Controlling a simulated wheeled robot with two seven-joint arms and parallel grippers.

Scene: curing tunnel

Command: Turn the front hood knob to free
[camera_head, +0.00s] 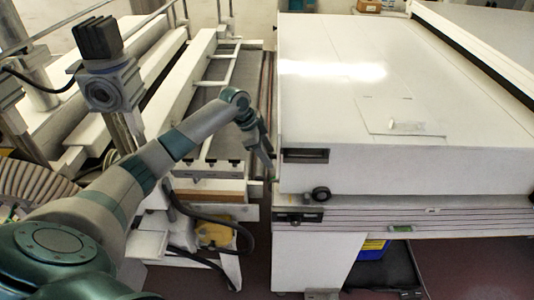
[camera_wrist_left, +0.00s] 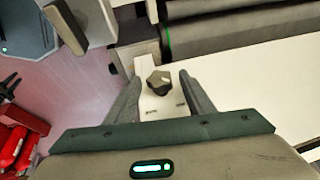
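In the left wrist view a dark, lobed knob (camera_wrist_left: 158,82) stands on a white panel (camera_wrist_left: 160,108) with two small dark labels, too small to read. My left gripper (camera_wrist_left: 161,77) is open, with one finger on each side of the knob and visible gaps between. In the head view the left gripper (camera_head: 268,163) points down beside the left edge of the large white hood (camera_head: 360,100); I cannot make out that knob there. A round black part (camera_head: 321,194) sits on the hood's front lower edge, right of the gripper. My right gripper is not in view.
A dark recessed handle (camera_head: 305,155) is in the hood's front face. A framed conveyor bed (camera_head: 215,110) lies left of the hood. A blue and yellow crate (camera_head: 372,249) is under the machine.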

